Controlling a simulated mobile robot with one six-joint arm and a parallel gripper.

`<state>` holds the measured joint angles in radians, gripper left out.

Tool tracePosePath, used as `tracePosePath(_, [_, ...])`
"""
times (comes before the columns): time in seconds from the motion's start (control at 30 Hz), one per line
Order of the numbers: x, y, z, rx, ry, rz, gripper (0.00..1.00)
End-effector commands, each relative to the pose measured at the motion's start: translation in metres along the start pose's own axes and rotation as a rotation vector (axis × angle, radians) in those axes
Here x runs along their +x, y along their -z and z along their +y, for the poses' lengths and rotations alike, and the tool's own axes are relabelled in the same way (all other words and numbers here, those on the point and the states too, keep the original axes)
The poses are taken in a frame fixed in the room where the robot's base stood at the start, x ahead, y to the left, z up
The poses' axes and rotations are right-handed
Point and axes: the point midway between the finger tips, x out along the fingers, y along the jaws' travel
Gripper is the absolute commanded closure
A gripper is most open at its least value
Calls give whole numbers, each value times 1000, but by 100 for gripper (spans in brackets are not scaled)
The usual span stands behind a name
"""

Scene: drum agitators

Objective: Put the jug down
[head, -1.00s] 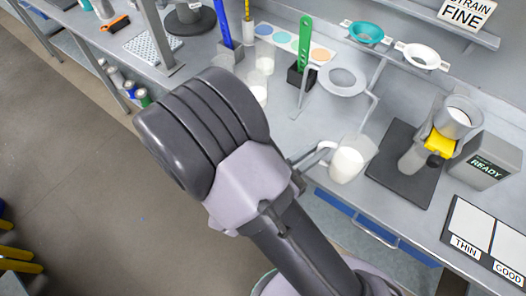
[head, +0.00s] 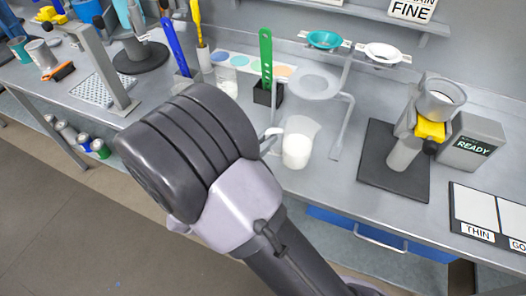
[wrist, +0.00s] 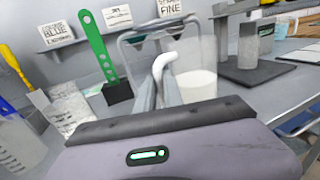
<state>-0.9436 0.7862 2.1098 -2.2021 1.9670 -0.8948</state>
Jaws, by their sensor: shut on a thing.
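The clear jug with white liquid (head: 298,148) is upright over the grey bench, in front of the ring stand. It also shows in the wrist view (wrist: 197,84), right of my fingers, with its white handle (wrist: 164,62) at the fingertips. My gripper (head: 270,141) is shut on that handle; in the wrist view the fingers (wrist: 160,90) rise to it. My own arm hides much of the bench in the head view. I cannot tell whether the jug's base touches the bench.
The ring stand (head: 314,84) is close behind the jug, and a green slotted tool in a black block (head: 267,92) is behind left. The dark plate (head: 375,176) with the yellow-clamped stand lies right. Clear cups (head: 227,80) stand left. Bare bench shows between the jug and the plate.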

Motion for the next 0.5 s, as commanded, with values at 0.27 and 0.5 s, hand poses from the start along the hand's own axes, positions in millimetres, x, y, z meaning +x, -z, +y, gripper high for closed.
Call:
tracePosePath(0.27, [1,34,8,-1,0,0,100])
tracePosePath(0.5, [1,35,8,0,0,0,100])
